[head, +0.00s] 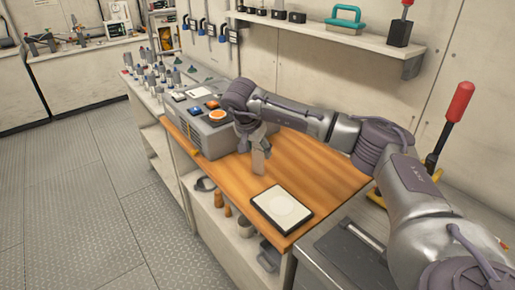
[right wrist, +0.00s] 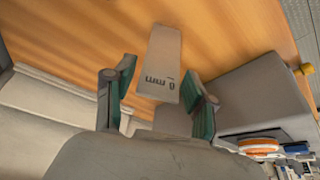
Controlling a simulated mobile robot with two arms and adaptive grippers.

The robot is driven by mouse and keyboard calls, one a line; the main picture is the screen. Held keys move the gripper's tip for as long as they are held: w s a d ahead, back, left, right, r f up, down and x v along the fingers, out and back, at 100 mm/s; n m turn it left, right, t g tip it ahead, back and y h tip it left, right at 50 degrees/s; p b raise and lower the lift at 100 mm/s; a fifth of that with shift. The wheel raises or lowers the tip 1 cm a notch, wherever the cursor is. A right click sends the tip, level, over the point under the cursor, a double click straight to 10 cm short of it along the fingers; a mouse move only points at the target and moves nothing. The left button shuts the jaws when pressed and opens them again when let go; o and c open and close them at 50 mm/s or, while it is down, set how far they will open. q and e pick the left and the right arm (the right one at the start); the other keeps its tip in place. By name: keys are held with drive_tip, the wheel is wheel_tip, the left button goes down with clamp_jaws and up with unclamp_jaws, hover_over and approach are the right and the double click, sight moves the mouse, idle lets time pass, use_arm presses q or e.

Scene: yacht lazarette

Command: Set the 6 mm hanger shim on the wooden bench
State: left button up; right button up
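The 6 mm hanger shim (right wrist: 162,65) is a grey flat piece with "6 mm" printed on it. In the right wrist view it lies between my right gripper's fingers (right wrist: 160,92), with a strip of wood showing between it and the left finger. In the head view the shim (head: 258,162) shows just below my right gripper (head: 254,142), over the wooden bench (head: 320,168). Its lower end appears at the bench top; whether it bears on it is hard to tell. The right fingers look apart. My left gripper is out of view.
A grey box with coloured buttons (head: 215,130) stands at the left of the bench. A framed white pad (head: 282,208) lies at the near edge. Bare wood lies to the right of the shim. A shelf (head: 330,32) runs above, and a red-handled tool (head: 457,110) stands at right.

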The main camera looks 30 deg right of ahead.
drive_tip(key=shift+o, duration=0.2)
drive_tip(key=shift+r, duration=0.1)
drive_tip(key=v, duration=1.2)
drive_tip(key=shift+b, duration=0.45)
